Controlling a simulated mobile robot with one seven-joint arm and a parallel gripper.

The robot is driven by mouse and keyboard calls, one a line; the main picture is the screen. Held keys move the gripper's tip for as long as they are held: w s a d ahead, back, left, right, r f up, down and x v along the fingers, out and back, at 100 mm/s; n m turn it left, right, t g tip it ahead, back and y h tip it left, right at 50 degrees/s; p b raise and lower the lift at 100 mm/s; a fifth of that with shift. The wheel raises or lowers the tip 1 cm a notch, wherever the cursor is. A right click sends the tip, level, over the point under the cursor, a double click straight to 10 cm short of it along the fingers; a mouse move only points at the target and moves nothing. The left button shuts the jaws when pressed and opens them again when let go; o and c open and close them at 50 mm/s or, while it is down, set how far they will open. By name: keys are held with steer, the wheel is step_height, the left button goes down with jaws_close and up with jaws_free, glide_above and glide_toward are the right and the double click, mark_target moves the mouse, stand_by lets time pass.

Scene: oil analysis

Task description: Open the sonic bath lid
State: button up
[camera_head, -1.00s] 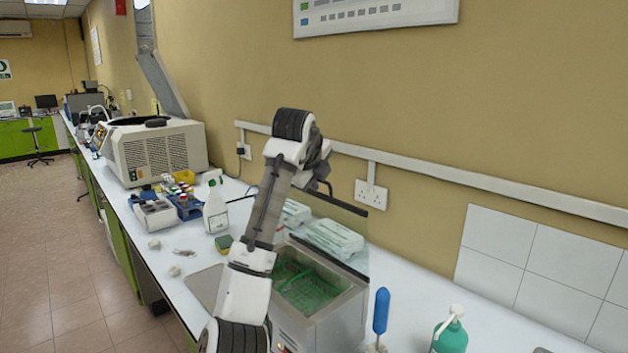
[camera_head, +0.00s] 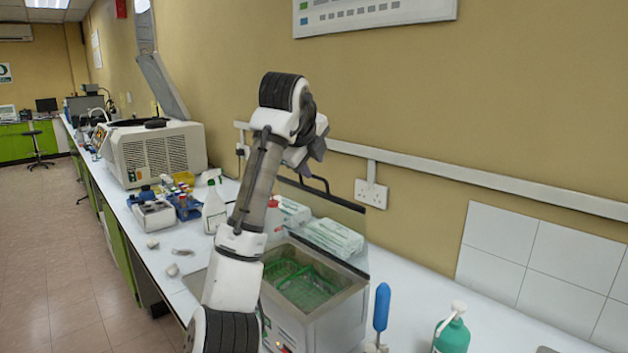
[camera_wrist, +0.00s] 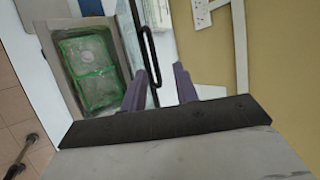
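The sonic bath (camera_head: 318,318) is a metal box on the bench with a green mesh basket (camera_head: 300,285) inside; its top is uncovered. Its see-through lid (camera_head: 345,222) stands upright along the back edge, with a black handle (camera_head: 312,181) at the top. In the wrist view the basket (camera_wrist: 90,70) is at left and the handle (camera_wrist: 146,42) runs down toward my gripper (camera_wrist: 160,72). The two fingers are apart with nothing held between them. In the head view my gripper (camera_head: 312,150) is just above the handle, partly hidden by my arm.
White and green packs (camera_head: 332,238) lie behind the lid, near the wall. A blue-handled tool (camera_head: 381,308) and a green bottle (camera_head: 452,335) stand right of the bath. A white spray bottle (camera_head: 214,208) stands to the left. The bench at right is mostly clear.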

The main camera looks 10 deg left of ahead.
steer(key=b+v, duration=0.1)
steer(key=v, duration=0.6)
steer(key=shift+a+r, duration=0.25)
steer(key=shift+r, duration=0.1)
steer(key=shift+s, duration=0.15)
